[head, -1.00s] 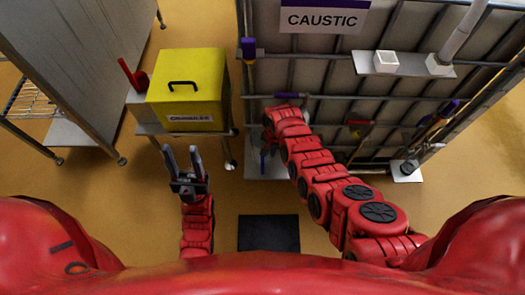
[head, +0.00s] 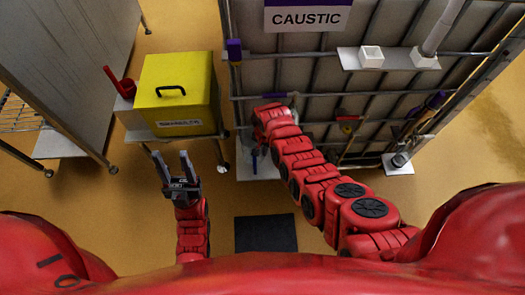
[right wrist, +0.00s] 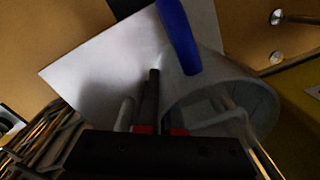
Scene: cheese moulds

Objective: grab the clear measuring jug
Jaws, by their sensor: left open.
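The clear measuring jug (right wrist: 255,95) shows in the right wrist view as a grey, see-through round body with a blue handle (right wrist: 180,38). It is over a pale tray (right wrist: 105,70). My right gripper (right wrist: 140,100) is right beside it, with its dark body across the bottom of the view; I cannot tell whether its fingers touch or hold the jug. My left gripper (head: 172,165) is open and empty over the floor.
A caged tank with a CAUSTIC sign (head: 307,16) stands behind my right arm. A yellow lidded box (head: 180,95) and a red scoop-like item (head: 120,85) stand on a cart at left. A metal table is at far left. A dark mat (head: 265,233) lies on the floor.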

